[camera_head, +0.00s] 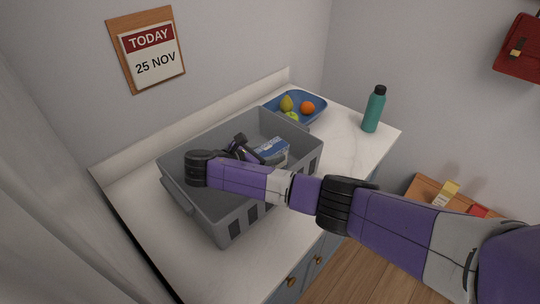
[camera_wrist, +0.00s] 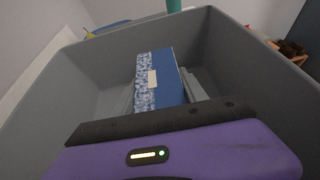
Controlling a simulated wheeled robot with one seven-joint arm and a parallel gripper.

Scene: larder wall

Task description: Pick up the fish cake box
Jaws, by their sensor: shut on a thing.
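The fish cake box is a blue and white box (camera_head: 272,150), seen in the head view inside the grey crate (camera_head: 229,213). My gripper (camera_head: 262,153) is in the crate and shut on the box. In the wrist view the box (camera_wrist: 174,82) stands up beyond the dark edge of my gripper, its blue face and patterned white-blue side showing. My gripper hides its lower part. I cannot tell whether the box touches the crate floor.
The crate stands on a white counter (camera_head: 348,147). A blue tray (camera_head: 318,117) with fruit sits behind it, and a teal bottle (camera_head: 374,112) stands at the right. The crate walls surround my gripper. A wooden surface (camera_head: 424,190) with small boxes is at the lower right.

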